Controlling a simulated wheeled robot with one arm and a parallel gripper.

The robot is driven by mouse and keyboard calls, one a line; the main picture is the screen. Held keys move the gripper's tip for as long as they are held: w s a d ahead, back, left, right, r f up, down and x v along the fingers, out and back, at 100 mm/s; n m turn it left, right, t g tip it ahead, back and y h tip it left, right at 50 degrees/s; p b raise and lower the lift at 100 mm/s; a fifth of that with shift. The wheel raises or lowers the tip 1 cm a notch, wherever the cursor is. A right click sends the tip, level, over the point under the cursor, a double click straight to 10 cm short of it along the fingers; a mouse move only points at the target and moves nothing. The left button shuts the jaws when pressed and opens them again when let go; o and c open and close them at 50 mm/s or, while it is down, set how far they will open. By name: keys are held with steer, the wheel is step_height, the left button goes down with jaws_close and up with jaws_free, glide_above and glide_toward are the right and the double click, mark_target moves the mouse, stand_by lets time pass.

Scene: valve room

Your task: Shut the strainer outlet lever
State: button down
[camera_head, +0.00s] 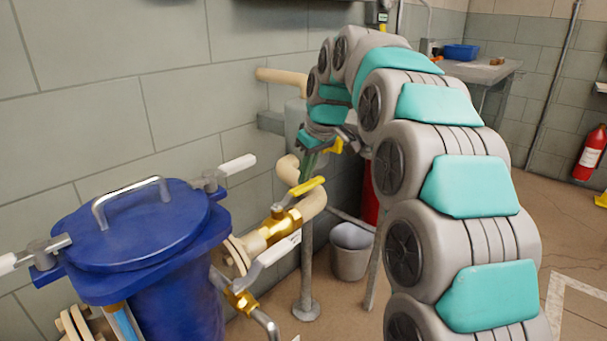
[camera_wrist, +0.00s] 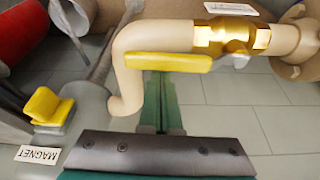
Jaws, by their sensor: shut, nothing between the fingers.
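The yellow lever (camera_head: 307,186) sits on a brass valve (camera_head: 280,224) in the beige pipe right of the blue strainer housing (camera_head: 140,240). In the wrist view the lever (camera_wrist: 168,61) lies roughly in line with the pipe, its hub at the brass body (camera_wrist: 228,35). My gripper (camera_head: 310,165) is shut and empty, just above the lever's free end in the head view. In the wrist view its narrow green fingers (camera_wrist: 160,85) reach to the lever's lower edge, and their tips look hidden at it. I cannot tell whether they touch.
A second yellow handle (camera_wrist: 48,105) stands by a "MAGNET" label (camera_wrist: 38,154). A grey bucket (camera_head: 351,252) stands on the floor. The tiled wall is close behind.

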steer(key=shift+s+d+f+m+h, duration=0.1)
steer(key=shift+s+d+m+h, duration=0.2)
steer(key=shift+s+d+m, duration=0.7)
steer(key=shift+s+d+m+t+h+b, duration=0.15)
steer(key=shift+s+m+b, duration=0.1)
steer(key=shift+m, duration=0.35)
steer(key=shift+s+d+m+t+h+b, duration=0.15)
steer(key=shift+s+m, duration=0.1)
steer(key=shift+m, duration=0.35)
steer(key=s+a+m+h, duration=0.1)
steer(key=s+m+h, duration=0.2)
steer(key=s+m, duration=0.7)
steer(key=shift+s+m+h+b, duration=0.3)
steer(key=shift+m+b, duration=0.15)
steer(key=shift+m, duration=0.35)
steer(key=shift+a, duration=0.1)
